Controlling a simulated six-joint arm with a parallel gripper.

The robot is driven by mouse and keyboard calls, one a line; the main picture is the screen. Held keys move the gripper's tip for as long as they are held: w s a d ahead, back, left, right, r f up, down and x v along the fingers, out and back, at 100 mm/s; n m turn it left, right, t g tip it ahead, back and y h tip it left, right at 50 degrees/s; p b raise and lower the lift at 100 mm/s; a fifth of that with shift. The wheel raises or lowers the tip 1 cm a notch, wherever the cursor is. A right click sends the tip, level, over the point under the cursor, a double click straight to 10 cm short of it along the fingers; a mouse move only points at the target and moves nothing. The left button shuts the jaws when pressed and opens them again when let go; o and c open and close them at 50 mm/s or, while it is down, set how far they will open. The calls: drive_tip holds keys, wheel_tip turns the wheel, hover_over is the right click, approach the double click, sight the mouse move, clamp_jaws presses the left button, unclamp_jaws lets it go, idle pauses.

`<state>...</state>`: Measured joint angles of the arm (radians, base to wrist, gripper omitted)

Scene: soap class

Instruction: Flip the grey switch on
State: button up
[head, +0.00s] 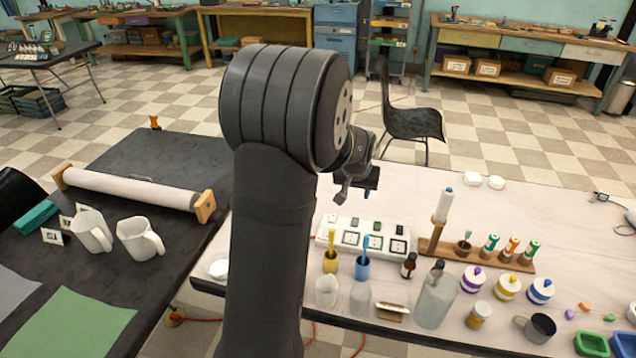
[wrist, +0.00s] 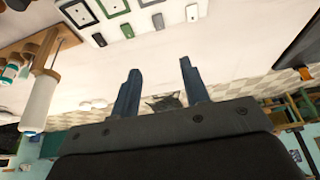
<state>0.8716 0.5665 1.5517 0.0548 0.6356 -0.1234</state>
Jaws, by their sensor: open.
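A white switch panel (head: 322,236) lies on the pale table, with a row of small rocker switches along its far edge and framed squares in front of them. The grey switch (head: 354,222) sits between a white switch (head: 332,218) and a green switch (head: 376,226); a black switch (head: 400,230) is at the right end. In the wrist view the grey switch (wrist: 158,21) is near the top, beyond my fingertips. I cannot tell its position. My gripper (wrist: 159,68) is open and empty, apart from the panel. In the head view my gripper (head: 356,192) hangs above and behind it.
A wooden rack (head: 480,255) with a white bottle and several tubes stands right of the panel. Yellow (head: 330,262) and blue (head: 362,268) cups with brushes and a brown bottle (head: 408,266) stand in front. The table behind the panel is clear.

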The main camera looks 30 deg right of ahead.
sight(355, 219)
drive_tip(key=x, duration=1.7)
drive_tip(key=shift+f, duration=0.1)
